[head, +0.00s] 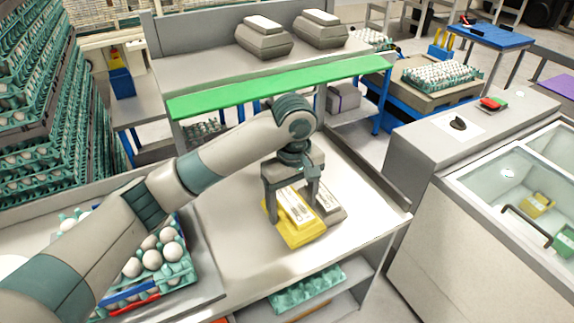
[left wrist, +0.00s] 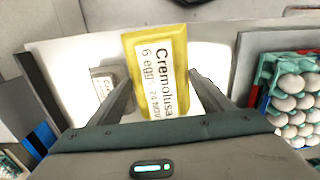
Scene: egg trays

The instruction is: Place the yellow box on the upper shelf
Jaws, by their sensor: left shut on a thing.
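The yellow box (head: 299,234) is an egg carton with a white label, in the middle of the head view over the grey table. My left gripper (head: 291,198) comes down from above with its fingers on either side of the box and is shut on it. In the left wrist view the yellow box (left wrist: 158,75) lies between the fingers (left wrist: 160,95), its label reading "Cremolusa 6 egg". I cannot tell whether the box touches the table. The upper shelf (head: 215,75) is a grey surface at the back, above a green bar, with two grey boxes on it. My right gripper is not in view.
A grey carton (head: 328,203) lies right beside the yellow box on the table. The green bar (head: 280,88) crosses in front of the shelf. An egg tray (head: 155,262) stands at left. The shelf's left part is clear.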

